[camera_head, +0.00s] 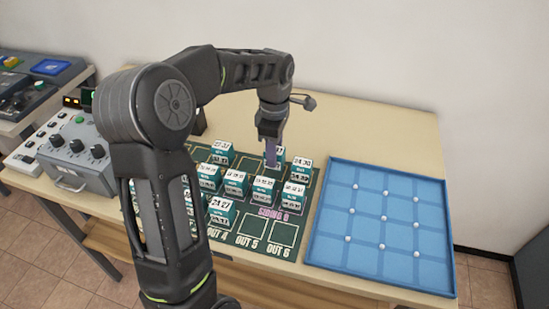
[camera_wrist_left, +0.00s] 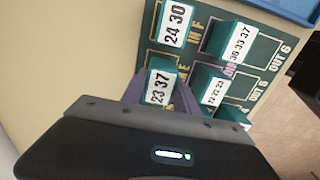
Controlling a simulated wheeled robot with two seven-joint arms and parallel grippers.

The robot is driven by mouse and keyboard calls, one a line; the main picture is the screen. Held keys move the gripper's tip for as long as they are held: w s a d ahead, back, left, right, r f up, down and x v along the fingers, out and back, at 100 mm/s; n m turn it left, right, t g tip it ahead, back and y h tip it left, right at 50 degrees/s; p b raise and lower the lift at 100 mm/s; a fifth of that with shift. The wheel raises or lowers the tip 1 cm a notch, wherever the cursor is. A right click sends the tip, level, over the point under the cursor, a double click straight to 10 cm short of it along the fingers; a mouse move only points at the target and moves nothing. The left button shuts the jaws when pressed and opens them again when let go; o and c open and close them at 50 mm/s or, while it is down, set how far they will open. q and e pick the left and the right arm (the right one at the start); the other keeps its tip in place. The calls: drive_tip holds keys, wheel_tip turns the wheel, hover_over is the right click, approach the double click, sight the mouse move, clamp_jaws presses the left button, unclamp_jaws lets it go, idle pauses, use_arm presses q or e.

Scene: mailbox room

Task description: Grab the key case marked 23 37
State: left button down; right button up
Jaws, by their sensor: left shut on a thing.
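The key case marked 23 37 (camera_wrist_left: 160,87) is a teal block with a white label in the left wrist view. It sits between the purple fingers of my left gripper (camera_wrist_left: 160,97), which is shut on it. In the head view my left gripper (camera_head: 270,152) points down at the back of the dark green board, and the case (camera_head: 280,155) is partly hidden by the fingers. I cannot tell whether the case still touches the board. My right gripper is not in view.
The green board (camera_head: 285,234) holds several similar cases, including one marked 24 30 (camera_wrist_left: 174,24) and one marked 30 33 37 (camera_wrist_left: 232,42). A blue tray (camera_head: 375,255) with small white balls lies to the right. A grey control box (camera_head: 70,165) stands at the left.

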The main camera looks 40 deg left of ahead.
use_arm(q)
wheel_tip(320, 180, up, 8)
drive_tip(key=shift+f, duration=0.25)
idle(0.6)
